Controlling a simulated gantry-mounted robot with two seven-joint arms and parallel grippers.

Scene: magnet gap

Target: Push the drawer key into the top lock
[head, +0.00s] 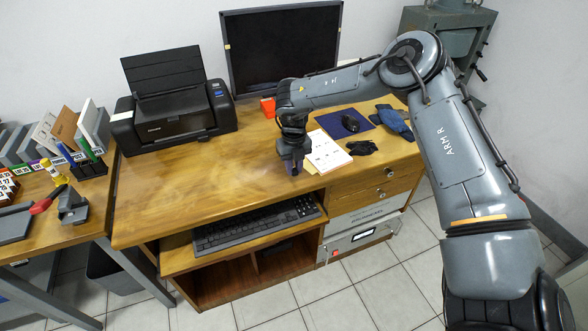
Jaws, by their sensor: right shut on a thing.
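My right gripper (292,168) points down over the desk's front edge, left of the white booklet. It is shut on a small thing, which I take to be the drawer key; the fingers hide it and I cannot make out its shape. The wooden drawers (350,192) are in the desk's right side, under the desktop. The top lock (390,172) is a small round silver spot on the upper drawer, well to the right of the gripper and apart from it. A second lock (379,195) shows on the drawer below. My left gripper is not in view.
The white booklet (328,155), dark gloves (362,148), a mouse (350,123) on a blue mat and a blue cloth (395,122) lie on the desk's right. A printer (173,115) and monitor (280,50) stand behind. The desktop's left front is clear. A keyboard (255,222) sits below.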

